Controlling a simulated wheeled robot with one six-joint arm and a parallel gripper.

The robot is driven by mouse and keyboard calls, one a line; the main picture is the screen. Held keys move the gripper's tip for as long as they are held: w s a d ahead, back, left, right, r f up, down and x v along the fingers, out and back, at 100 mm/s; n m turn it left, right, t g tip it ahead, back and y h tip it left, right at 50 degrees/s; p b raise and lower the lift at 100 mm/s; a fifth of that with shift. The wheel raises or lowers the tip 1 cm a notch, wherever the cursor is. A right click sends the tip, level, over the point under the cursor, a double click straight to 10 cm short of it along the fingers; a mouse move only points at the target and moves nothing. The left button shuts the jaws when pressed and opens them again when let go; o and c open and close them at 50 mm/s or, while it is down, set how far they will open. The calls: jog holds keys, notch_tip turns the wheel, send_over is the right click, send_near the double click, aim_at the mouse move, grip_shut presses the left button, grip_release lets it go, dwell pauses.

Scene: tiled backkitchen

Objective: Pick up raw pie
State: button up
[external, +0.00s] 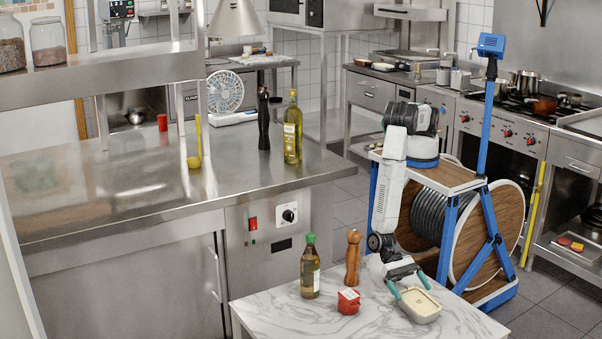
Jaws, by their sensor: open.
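The raw pie (420,303) looks like a pale filling in a light rectangular dish. It sits near the right side of the white marble-topped table (270,315). My gripper (409,286) reaches down over the dish with its two teal-tipped fingers spread apart. One fingertip is by the dish's left side and the other is by its far right edge. I cannot tell whether the fingers touch the dish. Nothing is held between them that I can make out.
On the same table, left of my gripper, stand a red container (348,302), a brown wooden pepper mill (353,258) and a green-capped bottle (310,268). A steel counter (120,200) lies behind at left. The table's front left is clear.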

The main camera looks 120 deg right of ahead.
aim_at(417, 299)
jog(key=x, duration=0.4)
jog(key=shift+w+a+f, duration=0.15)
jog(key=shift+w+a, duration=0.05)
jog(key=shift+a, duration=0.05)
jog(key=shift+c, duration=0.3)
jog(key=c, duration=1.3)
jog(key=shift+c, duration=0.2)
